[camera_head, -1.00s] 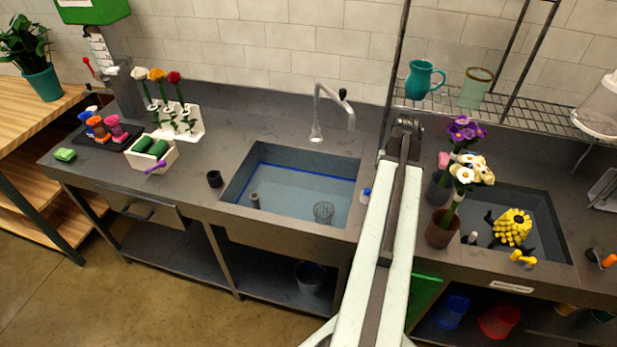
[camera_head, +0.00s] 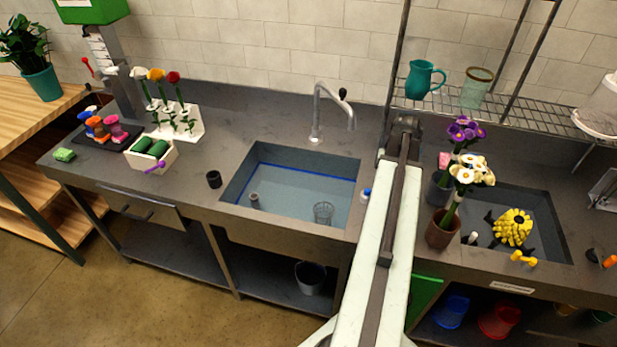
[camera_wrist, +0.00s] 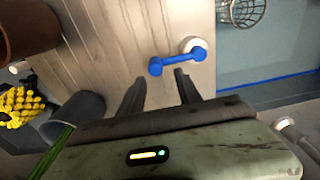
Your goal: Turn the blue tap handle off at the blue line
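In the head view, the handle (camera_head: 366,192) is a small blue and white shape beside the left basin. My gripper (camera_wrist: 160,75) is open and empty. Its two dark fingers point toward the handle, with the tips just short of it; contact is not clear. The blue line (camera_head: 305,172) runs around the inside wall of the left basin (camera_head: 240,185), which holds pale water. The faucet (camera_head: 318,110) arches over the back edge; no stream is clearly visible.
A wire cup (camera_head: 323,212) and a small upright cylinder (camera_head: 255,201) are in the basin. A wire shelf (camera_head: 450,112) hangs behind.

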